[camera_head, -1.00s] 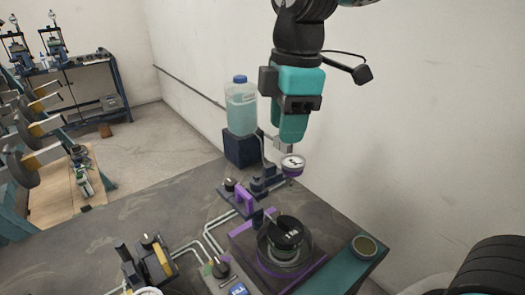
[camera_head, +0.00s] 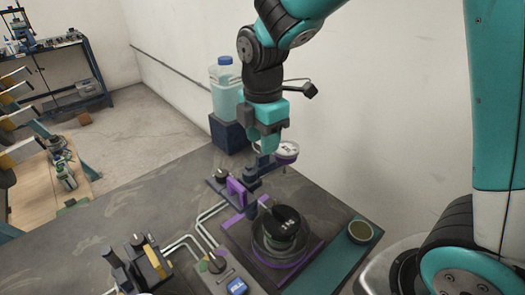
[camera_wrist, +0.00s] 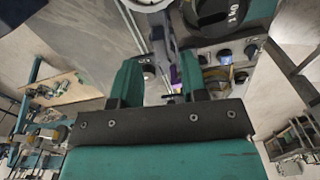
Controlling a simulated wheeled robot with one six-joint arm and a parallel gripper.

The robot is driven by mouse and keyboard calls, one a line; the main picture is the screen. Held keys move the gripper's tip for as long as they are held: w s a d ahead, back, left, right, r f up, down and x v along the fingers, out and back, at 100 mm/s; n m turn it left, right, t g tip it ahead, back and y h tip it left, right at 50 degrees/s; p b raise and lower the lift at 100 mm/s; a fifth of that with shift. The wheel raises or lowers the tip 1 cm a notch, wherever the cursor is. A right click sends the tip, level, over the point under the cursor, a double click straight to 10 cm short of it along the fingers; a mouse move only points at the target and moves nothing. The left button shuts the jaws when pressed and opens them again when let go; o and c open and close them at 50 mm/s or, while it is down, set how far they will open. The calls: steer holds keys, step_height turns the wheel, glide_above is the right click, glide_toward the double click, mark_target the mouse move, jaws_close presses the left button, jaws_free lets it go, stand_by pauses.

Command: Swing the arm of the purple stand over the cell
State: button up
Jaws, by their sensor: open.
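The purple stand (camera_head: 237,191) stands behind the cell on the bench. Its dark arm (camera_head: 262,172) points back and to the right, away from the cell, with a white dial gauge (camera_head: 287,149) near its far end. The cell (camera_head: 282,238) is a round body with a black marked top, in front of the stand. My gripper (camera_head: 267,148) is open, pointing down at the arm beside the gauge. In the wrist view my gripper (camera_wrist: 160,78) has the grey arm (camera_wrist: 158,52) between its fingers; contact cannot be told. The cell's black top (camera_wrist: 213,14) shows at upper right.
A bottle of pale liquid (camera_head: 226,90) stands on a dark block behind the stand. A small round dish (camera_head: 360,231) is right of the cell. A clamp device with a yellow part (camera_head: 155,257) and pipes lie front left. The left bench top is clear.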

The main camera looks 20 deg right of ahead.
mark_target(268, 161)
steer(key=shift+f, duration=2.2)
steer(key=shift+c, duration=0.4)
jaws_close()
